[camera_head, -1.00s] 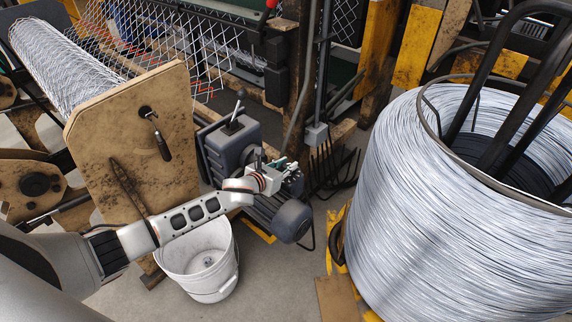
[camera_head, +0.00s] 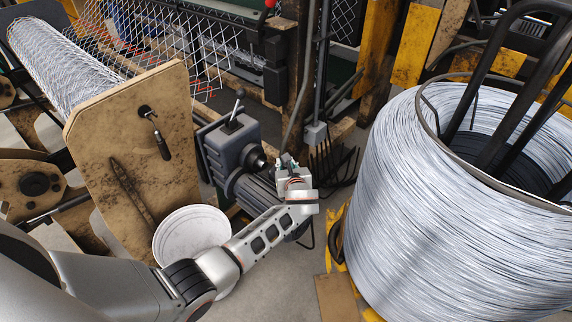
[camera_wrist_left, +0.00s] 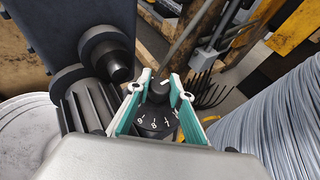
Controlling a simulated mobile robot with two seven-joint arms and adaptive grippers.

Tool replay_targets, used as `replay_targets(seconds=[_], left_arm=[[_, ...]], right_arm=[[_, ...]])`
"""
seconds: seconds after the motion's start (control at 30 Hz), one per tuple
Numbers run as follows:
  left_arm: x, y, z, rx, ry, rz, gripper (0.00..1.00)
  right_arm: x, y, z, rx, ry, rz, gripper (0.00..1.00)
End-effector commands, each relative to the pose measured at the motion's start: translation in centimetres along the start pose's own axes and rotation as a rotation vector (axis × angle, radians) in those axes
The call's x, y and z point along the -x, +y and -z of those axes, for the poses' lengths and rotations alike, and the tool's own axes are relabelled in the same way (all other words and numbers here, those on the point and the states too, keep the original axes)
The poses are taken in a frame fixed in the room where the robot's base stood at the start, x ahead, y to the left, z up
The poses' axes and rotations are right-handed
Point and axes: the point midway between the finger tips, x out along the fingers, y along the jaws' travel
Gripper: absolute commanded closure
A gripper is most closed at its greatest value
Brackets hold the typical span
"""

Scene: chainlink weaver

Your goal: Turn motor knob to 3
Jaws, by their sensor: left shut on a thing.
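The motor knob (camera_wrist_left: 158,91) is a small black knob standing on a dark dial (camera_wrist_left: 156,124) with white numbers. Some of the numbers, seemingly 9, 8 and 7, show on the near side of the dial; the rest are hidden or unclear. My left gripper (camera_wrist_left: 158,88) has its pale green-and-white fingers on either side of the knob and is shut on it. In the head view my left gripper (camera_head: 290,162) is over the grey motor (camera_head: 258,192), and its wrist hides the knob there. I cannot tell which number the knob points to. My right gripper is not in view.
A gearbox with a lever (camera_head: 234,146) stands left of the gripper. A white bucket (camera_head: 190,238) is below, partly behind my arm. A large wire coil (camera_head: 430,220) stands at right, and a brown panel with a crank (camera_head: 120,140) at left. A black fork-like rack (camera_head: 335,160) is behind.

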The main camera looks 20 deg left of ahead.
Motion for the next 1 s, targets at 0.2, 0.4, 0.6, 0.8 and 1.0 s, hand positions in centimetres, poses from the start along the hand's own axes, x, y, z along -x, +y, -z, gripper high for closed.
replay_targets(seconds=[0.2, 0.4, 0.6, 0.8, 1.0], left_arm=[[-0.1, 0.1, 0.2, 0.014, 0.003, -0.037, 1.00], [-0.1, 0.1, 0.1, 0.016, 0.002, -0.043, 1.00], [-0.1, 0.1, 0.1, 0.016, 0.002, -0.042, 1.00], [-0.1, 0.1, 0.1, 0.016, 0.002, -0.042, 0.62], [0.0, 0.0, 0.0, 0.017, 0.001, -0.041, 0.62]], right_arm=[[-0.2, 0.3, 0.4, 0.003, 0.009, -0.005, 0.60], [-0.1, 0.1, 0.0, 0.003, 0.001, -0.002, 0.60], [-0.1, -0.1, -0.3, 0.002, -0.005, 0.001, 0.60], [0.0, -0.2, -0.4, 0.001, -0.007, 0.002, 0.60], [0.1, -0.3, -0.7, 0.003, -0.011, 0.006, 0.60]])
